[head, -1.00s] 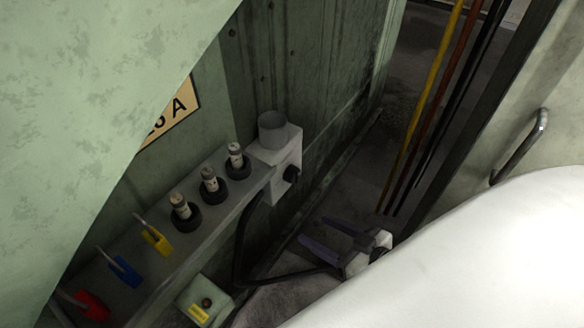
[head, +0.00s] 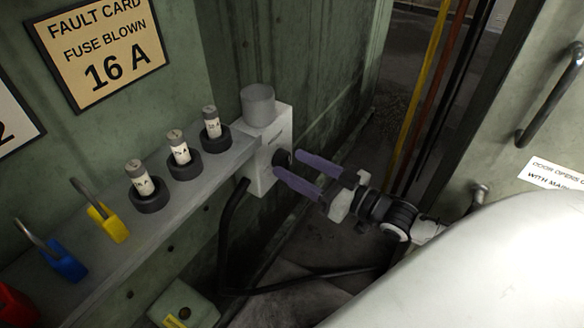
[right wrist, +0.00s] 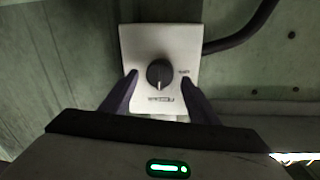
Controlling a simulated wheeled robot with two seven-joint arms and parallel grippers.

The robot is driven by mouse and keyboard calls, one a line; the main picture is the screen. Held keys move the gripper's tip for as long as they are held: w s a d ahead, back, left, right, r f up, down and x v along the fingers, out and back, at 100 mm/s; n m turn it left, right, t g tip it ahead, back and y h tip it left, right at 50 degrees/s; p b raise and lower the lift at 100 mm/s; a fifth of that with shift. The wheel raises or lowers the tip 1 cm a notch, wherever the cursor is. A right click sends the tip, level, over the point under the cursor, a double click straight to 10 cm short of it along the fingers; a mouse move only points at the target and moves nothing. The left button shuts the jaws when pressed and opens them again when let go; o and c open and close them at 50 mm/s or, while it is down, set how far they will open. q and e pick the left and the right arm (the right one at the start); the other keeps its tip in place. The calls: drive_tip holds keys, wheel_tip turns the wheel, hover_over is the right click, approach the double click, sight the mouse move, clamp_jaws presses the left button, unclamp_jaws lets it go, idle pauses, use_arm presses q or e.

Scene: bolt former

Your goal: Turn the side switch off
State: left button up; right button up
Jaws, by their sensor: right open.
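The side switch is a pale box (head: 266,150) on the wall at the end of the shelf, with a black rotary knob (head: 282,158) on its face. In the right wrist view the knob (right wrist: 160,73) is seen face on, its pointer line near upright; the small labels are too blurred to read. My right gripper (head: 291,171) is open, its two purple fingers pointing at the switch. In the right wrist view the fingertips (right wrist: 160,80) stand on either side of the knob, apart from it. My left gripper is not in view.
A shelf (head: 190,190) holds several fuses in black holders and yellow (head: 108,222), blue (head: 62,262) and red padlocks. A black cable (head: 228,240) runs below the switch. A door with a handle (head: 551,100) stands at the right.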

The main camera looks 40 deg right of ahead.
drive_tip(key=shift+x, duration=0.85)
